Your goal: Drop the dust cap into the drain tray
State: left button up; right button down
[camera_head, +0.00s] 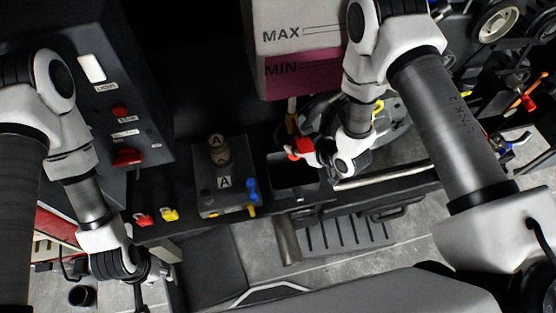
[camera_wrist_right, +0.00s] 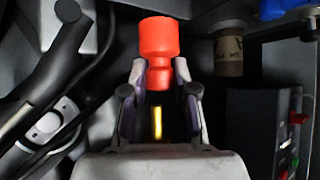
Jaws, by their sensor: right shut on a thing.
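The red dust cap (camera_head: 299,148) is held between the fingertips of my right gripper (camera_head: 310,152), which is shut on it. In the right wrist view the red cap (camera_wrist_right: 158,45) stands out beyond the two fingers. A dark open box, which looks like the drain tray (camera_head: 287,197), lies just below the cap in the head view. The cap is above its far edge and apart from its floor, as far as I can tell. My left gripper (camera_head: 140,278) hangs at the lower left, away from these things; its fingers are too small and dark to read.
A grey block with fittings marked A (camera_head: 225,203) and a blue-handled valve (camera_head: 252,190) stands left of the tray. A MAX/MIN reservoir (camera_head: 305,60) rises behind. Red (camera_head: 143,219) and yellow (camera_head: 169,214) pieces sit further left. A metal bar (camera_head: 385,177) runs right.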

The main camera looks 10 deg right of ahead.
aim_at(298, 158)
jog(key=f+b, duration=0.1)
jog(key=f, duration=0.1)
jog(key=f+b, duration=0.3)
jog(key=shift+s+d+f, duration=0.2)
jog(key=shift+s+f, duration=0.15)
jog(key=shift+s, duration=0.05)
jog(key=shift+s+d+r, duration=0.15)
jog(key=shift+s+r, duration=0.05)
jog(key=c, duration=0.9)
grip_release()
jog(key=shift+s, duration=0.1)
pick_arm(q)
jog(key=f, duration=0.2)
jog(key=s+f, duration=0.1)
jog(key=shift+d+f, duration=0.2)
jog(key=shift+f, duration=0.2)
pick_arm(e)
jog(key=shift+o, duration=0.4)
jog(key=shift+w, duration=0.2)
jog(key=v, duration=1.2)
jog(key=shift+f, duration=0.15)
